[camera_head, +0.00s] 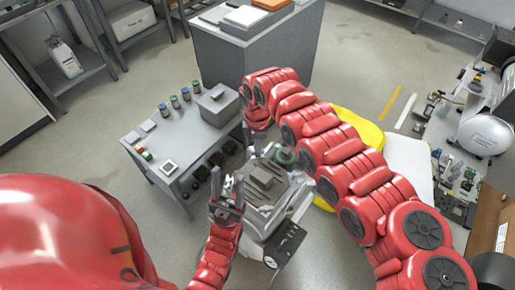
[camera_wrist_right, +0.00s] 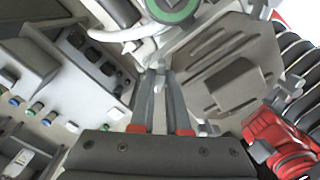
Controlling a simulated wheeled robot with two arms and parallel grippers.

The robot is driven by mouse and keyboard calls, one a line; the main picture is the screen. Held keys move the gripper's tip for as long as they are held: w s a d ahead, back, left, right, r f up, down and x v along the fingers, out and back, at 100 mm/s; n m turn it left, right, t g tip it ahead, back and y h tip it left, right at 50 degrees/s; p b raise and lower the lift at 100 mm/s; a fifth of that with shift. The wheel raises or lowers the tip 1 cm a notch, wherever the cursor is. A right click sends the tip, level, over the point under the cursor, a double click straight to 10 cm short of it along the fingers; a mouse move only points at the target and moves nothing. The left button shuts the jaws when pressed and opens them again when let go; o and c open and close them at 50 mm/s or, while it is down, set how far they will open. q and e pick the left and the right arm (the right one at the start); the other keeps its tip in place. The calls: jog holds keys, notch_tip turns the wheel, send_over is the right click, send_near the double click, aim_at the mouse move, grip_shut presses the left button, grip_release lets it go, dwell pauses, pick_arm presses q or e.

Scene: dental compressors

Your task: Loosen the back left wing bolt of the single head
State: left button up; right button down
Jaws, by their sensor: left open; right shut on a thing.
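The single head compressor (camera_head: 268,192) is a grey unit with a raised block on its top plate, standing in the lower middle of the head view. In the right wrist view its grey top plate (camera_wrist_right: 205,60) fills the upper right. My right gripper (camera_wrist_right: 160,72) is shut on a small wing bolt at the plate's left edge; the fingers mostly hide the bolt. In the head view my right arm hides much of this spot. Another small light grey bolt (camera_wrist_right: 208,128) shows at a nearer plate corner. My left gripper (camera_head: 228,192) is open and empty, left of the compressor.
A grey table (camera_head: 180,142) with small jars and a grey box (camera_head: 218,104) stands close behind left. A green round knob (camera_wrist_right: 175,8) sits beside the plate. A yellow object (camera_head: 360,128) lies behind my right arm. Open floor lies to the back.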

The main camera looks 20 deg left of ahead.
dwell(0.4)
jog(key=c, duration=0.9)
grip_release()
notch_tip(320, 180, up, 17)
jog(key=b, duration=0.1)
jog(key=shift+r, duration=0.2)
